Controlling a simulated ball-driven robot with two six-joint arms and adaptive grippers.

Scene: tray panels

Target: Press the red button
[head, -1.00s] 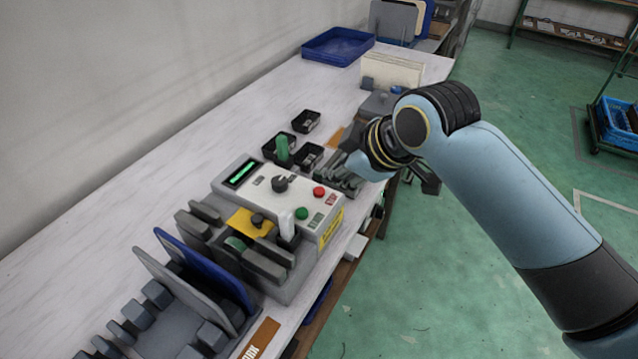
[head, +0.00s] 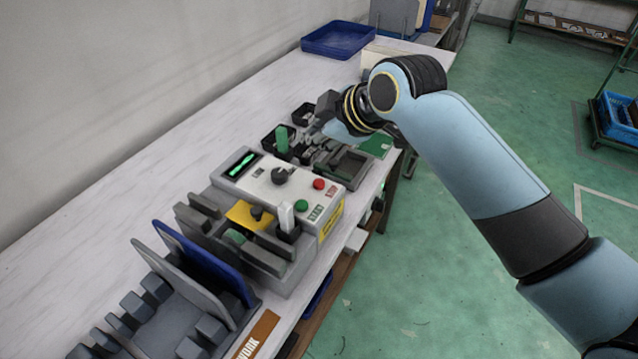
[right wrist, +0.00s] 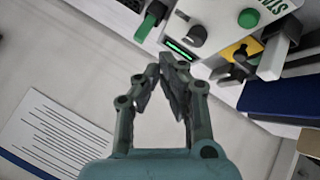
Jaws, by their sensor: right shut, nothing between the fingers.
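The red button (head: 319,184) is a small round cap on the sloped light top of the control box (head: 262,180), at its right edge above the red STOP lettering. A green button (head: 301,206) sits nearer on the same panel, and also shows in the right wrist view (right wrist: 248,18). A dark knob (head: 279,175) is left of the red button. My right gripper (head: 318,128) hangs behind the box, above the small black bins. In the right wrist view its fingertips (right wrist: 165,68) are together and empty. The red button is out of that view. My left gripper is not in view.
A clamp fixture with a yellow plate (head: 246,215) and a white upright lever (head: 287,216) adjoins the box's near side. A rack with blue and grey panels (head: 205,262) stands nearer. Small black bins (head: 276,140) lie behind. The left bench strip is clear.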

